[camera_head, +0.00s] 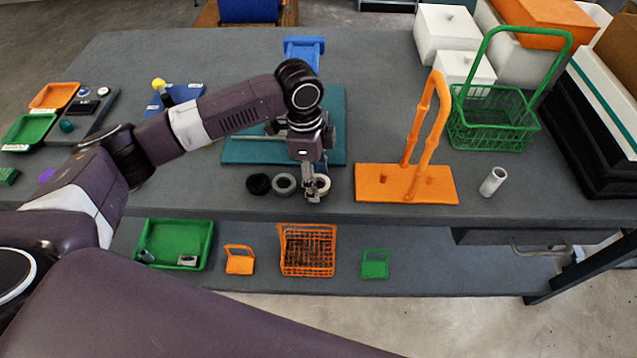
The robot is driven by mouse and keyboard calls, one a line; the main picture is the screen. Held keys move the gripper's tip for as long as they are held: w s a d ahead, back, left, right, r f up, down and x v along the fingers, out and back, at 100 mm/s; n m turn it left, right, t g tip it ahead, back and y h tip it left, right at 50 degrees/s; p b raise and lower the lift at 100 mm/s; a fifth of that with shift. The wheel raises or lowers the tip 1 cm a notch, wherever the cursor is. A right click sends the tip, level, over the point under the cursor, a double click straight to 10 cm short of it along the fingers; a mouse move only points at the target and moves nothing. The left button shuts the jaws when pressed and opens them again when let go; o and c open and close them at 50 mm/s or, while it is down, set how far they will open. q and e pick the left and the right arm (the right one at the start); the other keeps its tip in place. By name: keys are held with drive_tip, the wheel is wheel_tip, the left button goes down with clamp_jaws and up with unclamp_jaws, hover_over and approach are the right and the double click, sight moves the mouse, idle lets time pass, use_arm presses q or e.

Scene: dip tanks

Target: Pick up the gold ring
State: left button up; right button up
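Three rings lie in a row on the grey table near its front edge: a black ring (258,184), a grey ring (285,184) and a pale, cream-looking ring (324,184). The pale ring is the likeliest gold one, but its colour is not clear. My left gripper (312,193) points down at the pale ring and covers its left part. Its fingertips are small and overlap the ring in view, so I cannot tell whether they are open or closed on it. My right gripper is not in view.
An orange stand (380,185) with a tall handle is close on the right, with a white cylinder (492,181) beyond it. A green basket (490,140) stands further back. A teal mat (240,150) lies behind the rings. The lower shelf (450,275) holds trays and baskets.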

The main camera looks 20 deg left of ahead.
use_arm(q)
drive_tip(key=c, duration=1.1)
drive_tip(key=shift+r, duration=0.15)
